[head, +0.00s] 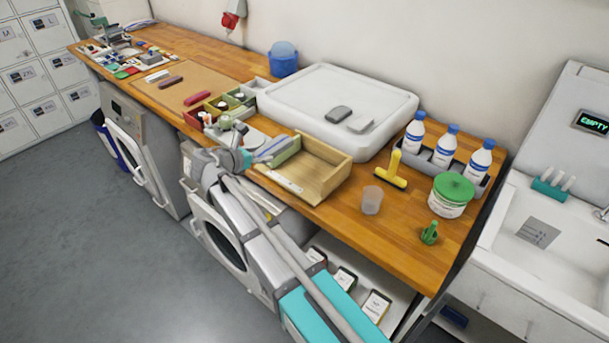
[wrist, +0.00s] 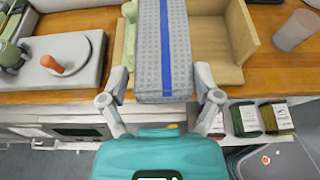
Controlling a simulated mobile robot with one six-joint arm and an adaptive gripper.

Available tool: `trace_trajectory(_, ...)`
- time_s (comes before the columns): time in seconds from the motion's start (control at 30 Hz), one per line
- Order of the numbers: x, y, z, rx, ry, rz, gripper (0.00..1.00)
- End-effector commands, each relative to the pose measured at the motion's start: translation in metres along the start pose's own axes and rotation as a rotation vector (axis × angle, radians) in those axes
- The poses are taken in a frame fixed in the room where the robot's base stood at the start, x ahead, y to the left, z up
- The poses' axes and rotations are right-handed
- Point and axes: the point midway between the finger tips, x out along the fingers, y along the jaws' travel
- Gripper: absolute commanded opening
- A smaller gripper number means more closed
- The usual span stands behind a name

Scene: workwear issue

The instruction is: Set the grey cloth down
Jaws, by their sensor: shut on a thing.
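The grey cloth (wrist: 152,50) is a folded, dotted grey block with a blue stripe down its middle. It fills the space between the fingers of my gripper (wrist: 161,88) in the wrist view. In the head view, my gripper (head: 247,158) is at the front edge of the wooden counter, and the cloth (head: 271,149) points from it toward the counter's back. The cloth is over or beside the left end of an open wooden tray (head: 325,183); I cannot tell whether it touches anything below. The tray also shows in the wrist view (wrist: 240,32).
A white scale-like device (wrist: 67,60) with an orange-brown knob is left of the cloth. A clear cup (head: 372,200), a yellow squeegee (head: 391,176) and a green-lidded tub (head: 449,200) stand right of the tray. Bare counter shows at front right.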

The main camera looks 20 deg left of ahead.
Motion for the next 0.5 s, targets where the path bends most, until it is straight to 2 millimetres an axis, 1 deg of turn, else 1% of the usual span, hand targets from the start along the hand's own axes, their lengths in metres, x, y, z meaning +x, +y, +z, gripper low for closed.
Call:
trace_trajectory(0.03,0.007,-0.005,-0.003,0.001,0.000,-0.002,0.35)
trace_trajectory(0.17,0.026,-0.015,-0.006,0.000,0.000,-0.002,0.35)
trace_trajectory(0.5,0.082,-0.046,-0.011,0.000,0.000,-0.002,0.35)
